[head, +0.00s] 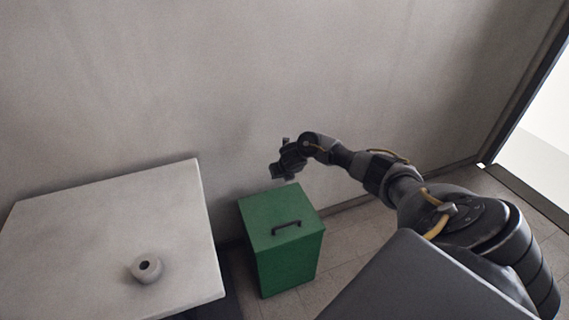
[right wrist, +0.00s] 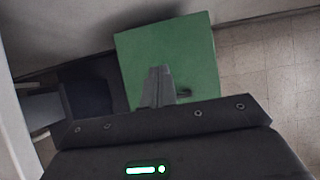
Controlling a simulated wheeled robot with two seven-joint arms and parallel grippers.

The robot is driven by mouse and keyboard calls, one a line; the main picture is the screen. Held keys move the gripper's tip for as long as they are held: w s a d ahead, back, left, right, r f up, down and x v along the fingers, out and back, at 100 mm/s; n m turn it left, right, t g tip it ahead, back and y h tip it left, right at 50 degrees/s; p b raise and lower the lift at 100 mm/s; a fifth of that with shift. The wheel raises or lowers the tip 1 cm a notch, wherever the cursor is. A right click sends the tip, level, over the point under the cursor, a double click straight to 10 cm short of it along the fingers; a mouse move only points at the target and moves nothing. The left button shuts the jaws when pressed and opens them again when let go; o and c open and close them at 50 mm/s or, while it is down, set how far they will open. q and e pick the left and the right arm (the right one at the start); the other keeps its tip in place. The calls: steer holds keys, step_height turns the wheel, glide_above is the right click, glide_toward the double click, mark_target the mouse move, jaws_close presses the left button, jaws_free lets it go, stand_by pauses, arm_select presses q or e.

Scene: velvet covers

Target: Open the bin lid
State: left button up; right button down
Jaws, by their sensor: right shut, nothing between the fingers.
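The green bin (head: 287,262) stands on the floor against the wall, right of the table. Its flat green lid (head: 278,207) is closed, with a dark bar handle (head: 286,227) near the front edge. My right gripper (head: 279,172) is in the air above the back part of the lid, apart from it. In the right wrist view my right gripper (right wrist: 160,72) is shut and empty, with the lid (right wrist: 190,50) beneath it. Part of the handle (right wrist: 184,93) shows just right of the fingers; the rest is hidden. My left gripper is not in view.
A pale table (head: 100,240) stands left of the bin, with a small round grey pot (head: 146,268) on it. The wall (head: 230,80) is close behind the bin. Tiled floor (head: 350,245) is open to the bin's right. A bright doorway (head: 540,130) is at far right.

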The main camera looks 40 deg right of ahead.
steer(key=shift+s+a+r+p, duration=0.2)
steer(key=shift+s+p, duration=0.05)
steer(key=shift+s, duration=0.3)
steer(key=shift+s+a+r+p, duration=0.15)
steer(key=shift+s+a+p, duration=0.1)
steer(key=shift+s, duration=0.3)
